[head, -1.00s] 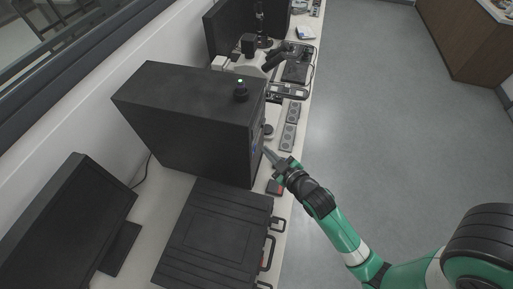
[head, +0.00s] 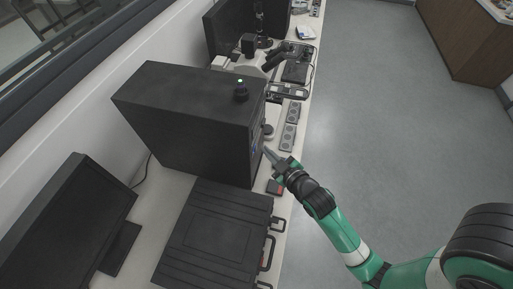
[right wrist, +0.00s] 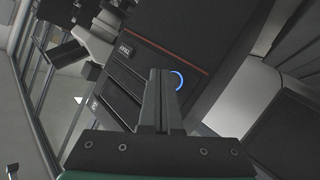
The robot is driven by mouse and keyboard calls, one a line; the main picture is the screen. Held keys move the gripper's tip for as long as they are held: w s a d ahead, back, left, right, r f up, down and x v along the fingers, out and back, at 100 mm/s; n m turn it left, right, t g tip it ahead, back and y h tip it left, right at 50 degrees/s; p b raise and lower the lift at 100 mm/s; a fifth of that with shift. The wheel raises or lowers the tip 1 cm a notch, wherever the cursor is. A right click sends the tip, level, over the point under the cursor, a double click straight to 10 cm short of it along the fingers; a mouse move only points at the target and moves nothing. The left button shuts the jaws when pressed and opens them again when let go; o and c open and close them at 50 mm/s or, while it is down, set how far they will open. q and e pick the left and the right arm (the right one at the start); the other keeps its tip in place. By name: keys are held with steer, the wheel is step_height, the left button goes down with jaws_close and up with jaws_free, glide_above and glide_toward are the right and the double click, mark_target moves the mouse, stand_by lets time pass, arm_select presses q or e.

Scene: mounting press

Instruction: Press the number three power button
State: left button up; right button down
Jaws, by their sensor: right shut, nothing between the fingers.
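A large black machine (head: 185,115) stands on the bench, its front facing right. In the right wrist view its front panel (right wrist: 190,32) has an orange trim line, small white lettering and a power button with a glowing blue ring (right wrist: 179,78). My right gripper (head: 266,150) is shut and empty, its fingertips close to that front. In the wrist view the fingertips (right wrist: 160,74) overlap the left part of the ring and hide it. I cannot tell whether they touch the button. No number three is readable. My left gripper is not in view.
A black case (head: 215,235) with handles lies in front of the machine, and a monitor (head: 65,225) stands at left. A microscope (head: 262,62) is behind. The floor (head: 400,120) at right is clear.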

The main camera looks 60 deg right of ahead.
steer(key=shift+w, duration=0.15)
steer(key=shift+w+a, duration=0.15)
steer(key=shift+w, duration=0.15)
steer(key=shift+w, duration=0.35)
stand_by(0.8)
stand_by(0.3)
steer(key=shift+s+p, duration=0.5)
steer(key=shift+s, duration=0.25)
steer(key=shift+s, duration=0.1)
steer(key=s, duration=0.1)
steer(key=s+d+p, duration=0.1)
steer(key=s, duration=0.1)
steer(key=s+p, duration=0.1)
steer(key=shift+s+d, duration=0.25)
steer(key=shift+s, duration=0.1)
